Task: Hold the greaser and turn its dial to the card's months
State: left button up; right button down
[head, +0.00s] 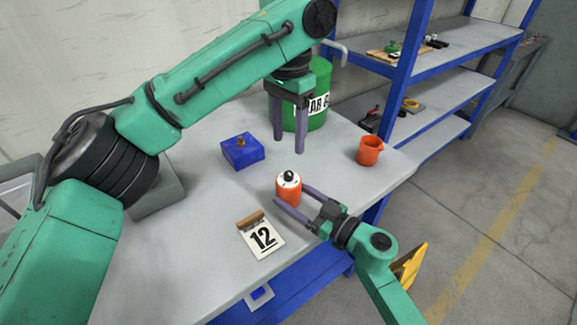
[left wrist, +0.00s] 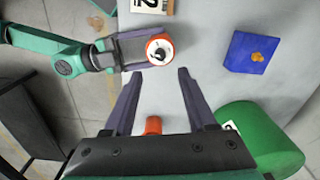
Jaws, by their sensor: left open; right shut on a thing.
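The greaser (head: 287,190) is an orange cylinder with a white dial top and a black knob, upright on the grey table. My right gripper (head: 290,198) is shut on its orange body from the lower right. The greaser's dial (left wrist: 159,48) also shows in the left wrist view, but its marks are too small to read. My left gripper (head: 288,146) is open and empty, pointing down above and behind the greaser; in the left wrist view its fingertips (left wrist: 159,73) lie just below the dial. The card (head: 263,238) reads 12 and has a brown clip.
A blue block (head: 243,152) with a brass piece stands left of the greaser. A green drum (head: 320,95) stands behind my left gripper. An orange jug (head: 370,151) stands near the table's right edge. Blue shelving (head: 400,70) is beyond.

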aim_at(288, 173)
pick_arm(q)
notch_tip(288, 173, down, 9)
jog(key=shift+r, duration=0.1)
grip_shut()
